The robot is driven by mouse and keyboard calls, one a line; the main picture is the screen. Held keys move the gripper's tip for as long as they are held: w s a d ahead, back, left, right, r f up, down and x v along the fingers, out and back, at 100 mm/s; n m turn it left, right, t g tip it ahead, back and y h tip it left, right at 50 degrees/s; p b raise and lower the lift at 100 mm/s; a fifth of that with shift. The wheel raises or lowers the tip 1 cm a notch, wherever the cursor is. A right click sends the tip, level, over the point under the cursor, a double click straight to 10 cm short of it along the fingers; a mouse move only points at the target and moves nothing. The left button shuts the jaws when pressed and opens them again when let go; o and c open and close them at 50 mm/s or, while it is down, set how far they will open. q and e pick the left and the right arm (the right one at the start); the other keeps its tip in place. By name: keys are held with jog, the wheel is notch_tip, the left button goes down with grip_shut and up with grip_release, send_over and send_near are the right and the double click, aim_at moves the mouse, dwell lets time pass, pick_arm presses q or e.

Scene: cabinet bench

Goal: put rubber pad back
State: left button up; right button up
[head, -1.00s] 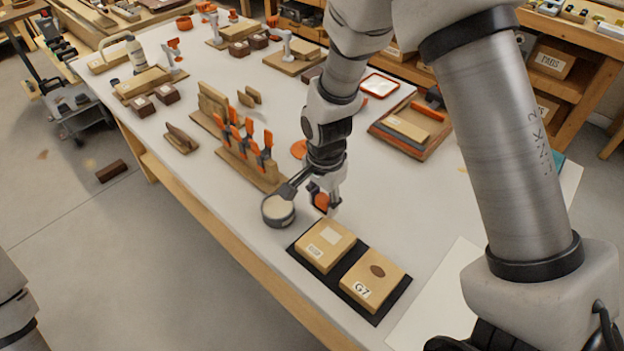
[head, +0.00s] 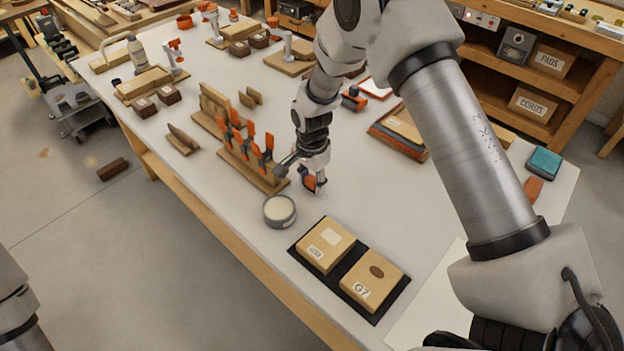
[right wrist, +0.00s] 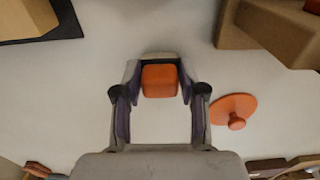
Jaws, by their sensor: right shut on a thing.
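My right gripper (head: 314,185) is just above the white bench, between the clamp rack and the black mat. In the right wrist view, its fingers (right wrist: 160,85) are shut on a small orange block (right wrist: 159,81) with rounded corners. This may be the rubber pad; no label shows on it. The block also shows in the head view (head: 309,183), partly covered by the fingers. The black mat (head: 346,271) at the bench's front bears two tan boxes, one marked G7 (head: 366,287) with a dark oval on top. My left gripper is out of view.
A round tin (head: 279,211) stands just in front of the right gripper. The clamp rack (head: 247,165) with orange clamps is to its left. An orange knobbed disc (right wrist: 234,111) lies near the gripper. A teal block (head: 544,162) is at the far right. Bench between mat and gripper is clear.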

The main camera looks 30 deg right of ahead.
aim_at(312, 178)
jog(key=o, duration=1)
notch_tip(312, 178, up, 12)
jog(key=shift+r+b, duration=0.15)
jog(key=shift+b, duration=0.25)
